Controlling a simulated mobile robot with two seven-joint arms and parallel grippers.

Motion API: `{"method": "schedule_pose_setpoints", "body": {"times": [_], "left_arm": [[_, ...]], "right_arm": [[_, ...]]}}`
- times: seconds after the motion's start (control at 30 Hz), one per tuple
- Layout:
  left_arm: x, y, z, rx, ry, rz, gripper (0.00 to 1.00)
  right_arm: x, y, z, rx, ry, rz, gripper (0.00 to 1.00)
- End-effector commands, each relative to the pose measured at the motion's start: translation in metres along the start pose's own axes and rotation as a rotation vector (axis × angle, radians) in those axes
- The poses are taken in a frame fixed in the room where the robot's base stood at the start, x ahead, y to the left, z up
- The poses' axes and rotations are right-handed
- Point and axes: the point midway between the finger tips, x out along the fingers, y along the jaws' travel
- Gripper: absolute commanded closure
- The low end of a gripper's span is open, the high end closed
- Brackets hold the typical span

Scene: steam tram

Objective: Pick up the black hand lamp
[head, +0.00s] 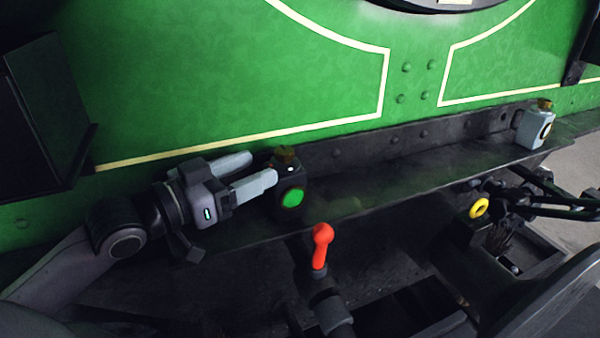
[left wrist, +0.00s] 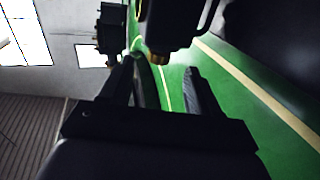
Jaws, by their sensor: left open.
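The black hand lamp (head: 290,195) has a round green lens and a brass cap. It stands on the dark ledge below the green panel in the head view. My left gripper (head: 262,168) is open, its two pale fingers pointing right at the lamp's upper left side. The near fingertip is very close to the lamp; I cannot tell if it touches. In the left wrist view a dark body with a brass cap, apparently the lamp (left wrist: 178,28), shows just beyond the open fingers (left wrist: 160,80). No right gripper shows.
A white lamp (head: 535,128) with a brass cap stands farther right on the ledge (head: 400,175). Below it are a red-handled lever (head: 321,245) and a yellow ring (head: 479,208). A dark box (head: 45,115) juts out at the left. The ledge between the lamps is clear.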

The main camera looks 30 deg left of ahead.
Motion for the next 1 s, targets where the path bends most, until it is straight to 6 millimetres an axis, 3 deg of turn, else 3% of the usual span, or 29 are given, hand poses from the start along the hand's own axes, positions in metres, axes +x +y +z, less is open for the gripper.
{"method": "schedule_pose_setpoints", "body": {"times": [0.3,0.57,1.0], "left_arm": [[0.015,-0.001,-0.002,0.000,0.004,0.000,0.38],[0.026,0.000,-0.001,0.000,0.005,0.000,0.38],[0.069,0.001,0.002,-0.001,0.003,0.000,0.38]], "right_arm": [[-0.006,-0.005,0.013,0.010,-0.033,-0.005,0.43],[-0.006,-0.006,0.014,0.010,-0.036,-0.007,0.43],[-0.008,-0.005,0.006,0.005,-0.022,-0.005,0.43]]}}
